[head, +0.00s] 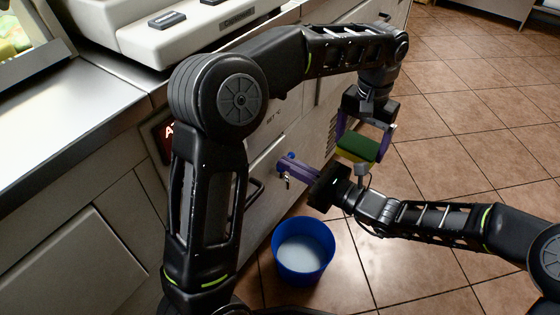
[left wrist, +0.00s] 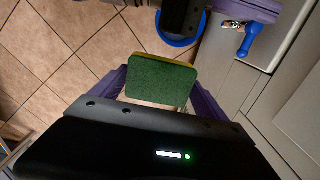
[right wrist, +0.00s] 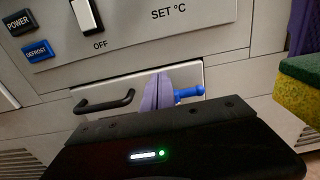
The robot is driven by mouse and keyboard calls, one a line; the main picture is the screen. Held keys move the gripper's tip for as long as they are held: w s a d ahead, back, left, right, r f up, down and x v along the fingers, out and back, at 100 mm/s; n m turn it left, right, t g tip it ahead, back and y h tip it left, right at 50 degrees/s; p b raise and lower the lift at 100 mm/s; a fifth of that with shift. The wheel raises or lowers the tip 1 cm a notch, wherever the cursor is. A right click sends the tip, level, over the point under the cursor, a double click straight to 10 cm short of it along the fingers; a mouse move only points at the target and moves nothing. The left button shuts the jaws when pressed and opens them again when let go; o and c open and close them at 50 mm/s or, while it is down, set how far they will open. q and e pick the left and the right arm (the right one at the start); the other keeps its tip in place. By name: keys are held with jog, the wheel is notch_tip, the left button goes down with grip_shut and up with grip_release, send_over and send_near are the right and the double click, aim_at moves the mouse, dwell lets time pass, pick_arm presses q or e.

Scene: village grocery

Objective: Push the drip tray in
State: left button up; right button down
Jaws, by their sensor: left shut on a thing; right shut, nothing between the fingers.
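The drip tray front (right wrist: 135,88) is a grey panel low on the white cabinet, with a black bar handle (right wrist: 105,103). The handle also shows in the head view (head: 257,190). A blue tap (right wrist: 189,93) is at the panel's right side. My right gripper (head: 287,169) is shut and empty, its purple fingers pointing at the panel beside the tap. I cannot tell whether they touch it, or how far the tray stands out. My left gripper (head: 366,138) is shut on a green and yellow sponge (left wrist: 160,80), held above the floor away from the cabinet.
A blue bucket (head: 277,258) holding whitish liquid stands on the tiled floor below my right gripper. It also shows in the left wrist view (left wrist: 176,41). A control panel with switches (right wrist: 90,15) is above the tray. Open floor lies to the right.

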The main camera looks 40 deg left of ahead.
pick_arm(q)
notch_tip(320, 180, up, 4)
jog(key=p, duration=0.3)
jog(key=shift+d+f, duration=0.1)
jog(key=shift+f, duration=0.1)
jog(key=shift+r, duration=0.1)
pick_arm(e)
jog(key=d, duration=1)
jog(key=shift+w+d, duration=0.15)
jog(key=shift+d, duration=0.05)
jog(key=shift+f, duration=0.1)
